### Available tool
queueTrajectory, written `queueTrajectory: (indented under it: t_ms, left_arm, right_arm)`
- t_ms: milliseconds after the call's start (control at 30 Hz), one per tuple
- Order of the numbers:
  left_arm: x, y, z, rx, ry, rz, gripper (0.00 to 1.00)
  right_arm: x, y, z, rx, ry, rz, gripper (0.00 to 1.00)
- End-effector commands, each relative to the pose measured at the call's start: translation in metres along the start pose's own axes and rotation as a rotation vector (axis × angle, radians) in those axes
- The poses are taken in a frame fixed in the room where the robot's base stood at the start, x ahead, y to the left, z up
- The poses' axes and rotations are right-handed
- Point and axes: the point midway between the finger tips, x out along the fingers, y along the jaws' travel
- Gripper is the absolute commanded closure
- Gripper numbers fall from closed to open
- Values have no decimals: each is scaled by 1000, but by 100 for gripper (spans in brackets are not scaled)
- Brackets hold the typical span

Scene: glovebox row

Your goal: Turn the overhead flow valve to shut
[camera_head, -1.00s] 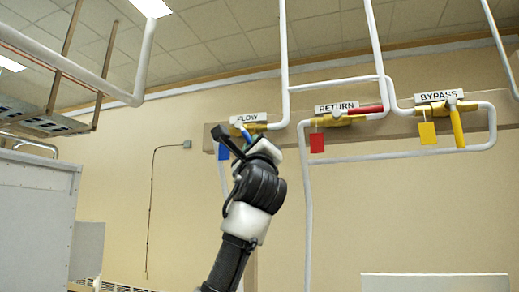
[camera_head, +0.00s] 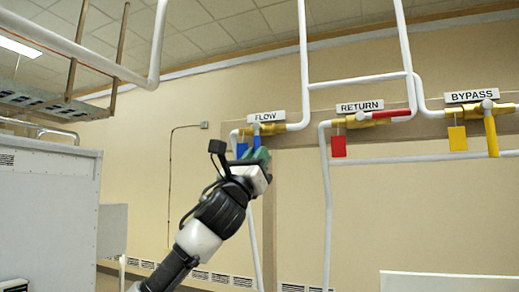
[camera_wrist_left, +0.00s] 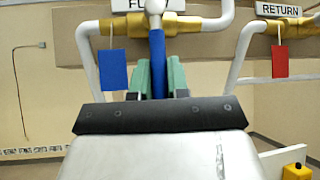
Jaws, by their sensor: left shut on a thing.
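The flow valve (camera_head: 268,129) is a yellow brass body on a white overhead pipe, under a FLOW label (camera_head: 266,117). Its blue lever handle (camera_head: 256,138) points straight down, across the pipe; it also shows in the left wrist view (camera_wrist_left: 157,50). My left gripper (camera_head: 262,156) reaches up from below. In the left wrist view its green fingers (camera_wrist_left: 160,75) are on both sides of the handle's lower part, shut on it. A blue tag (camera_wrist_left: 114,70) hangs just left of the handle. My right gripper is not in view.
The return valve (camera_head: 365,121) has a red lever along its pipe and a red tag. The bypass valve (camera_head: 480,109) has a yellow lever pointing down. White pipes run around them. A grey cabinet (camera_head: 50,200) stands at left; the wall below the valves is largely open.

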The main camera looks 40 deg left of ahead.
Motion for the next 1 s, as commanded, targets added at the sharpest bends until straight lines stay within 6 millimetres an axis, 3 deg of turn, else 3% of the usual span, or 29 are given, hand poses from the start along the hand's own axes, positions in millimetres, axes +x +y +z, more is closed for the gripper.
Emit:
queueTrajectory:
  t_ms: [433,467,600,867,1000]
  left_arm:
    - [-1,0,-2,18,3,-10,100]
    - [-1,0,-2,19,3,-10,82]
    - [-1,0,-1,17,2,-9,61]
    - [-1,0,0,14,1,-8,59]
    - [-10,1,-1,15,-1,-8,59]
  right_arm:
    - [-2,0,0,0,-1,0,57]
    - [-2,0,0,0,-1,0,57]
    - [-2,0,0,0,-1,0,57]
    - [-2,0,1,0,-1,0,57]
    - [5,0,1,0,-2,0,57]
